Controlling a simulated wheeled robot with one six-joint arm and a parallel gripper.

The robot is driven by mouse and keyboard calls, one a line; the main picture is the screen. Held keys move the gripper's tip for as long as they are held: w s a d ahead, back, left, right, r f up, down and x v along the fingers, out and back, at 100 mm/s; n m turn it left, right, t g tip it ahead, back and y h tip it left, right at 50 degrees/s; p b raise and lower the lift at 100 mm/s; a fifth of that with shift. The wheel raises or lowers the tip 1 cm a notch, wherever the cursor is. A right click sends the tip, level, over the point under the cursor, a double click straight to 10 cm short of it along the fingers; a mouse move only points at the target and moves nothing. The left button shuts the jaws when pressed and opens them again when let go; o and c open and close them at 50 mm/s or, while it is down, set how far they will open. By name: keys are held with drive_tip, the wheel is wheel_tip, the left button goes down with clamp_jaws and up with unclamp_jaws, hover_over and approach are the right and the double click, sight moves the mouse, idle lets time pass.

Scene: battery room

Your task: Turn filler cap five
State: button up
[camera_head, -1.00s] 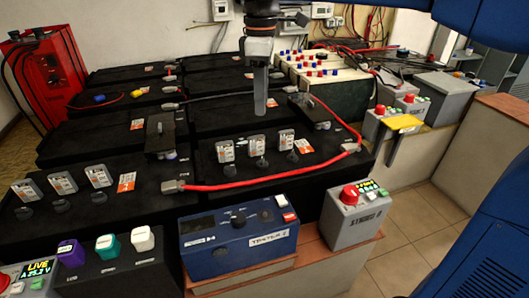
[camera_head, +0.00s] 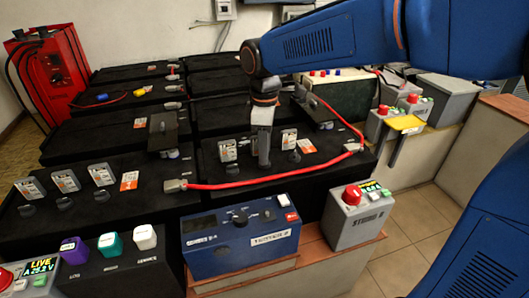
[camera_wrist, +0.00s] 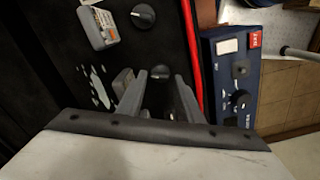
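The right front battery (camera_head: 330,165) has a row of three black round filler caps with grey tags beside them. The middle cap (camera_wrist: 160,73) shows between the fingers, with no clear contact. The cap nearer the battery's right end (camera_wrist: 143,15) lies beyond it, with its grey tag (camera_wrist: 100,25). I cannot read any numbers on the tags.
A red cable (camera_head: 260,182) runs along the battery's front edge, close to my gripper. A blue tester (camera_head: 240,232) stands in front, with a grey box with a red button (camera_head: 355,212) to its right.

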drive_tip(key=shift+f, duration=0.65)
drive_tip(key=c, duration=0.8)
drive_tip(key=shift+o, duration=0.2)
drive_tip(key=shift+m, duration=0.3)
drive_tip(key=m, duration=1.2)
drive_tip(key=shift+r+m, duration=0.1)
drive_tip(key=shift+m, duration=0.3)
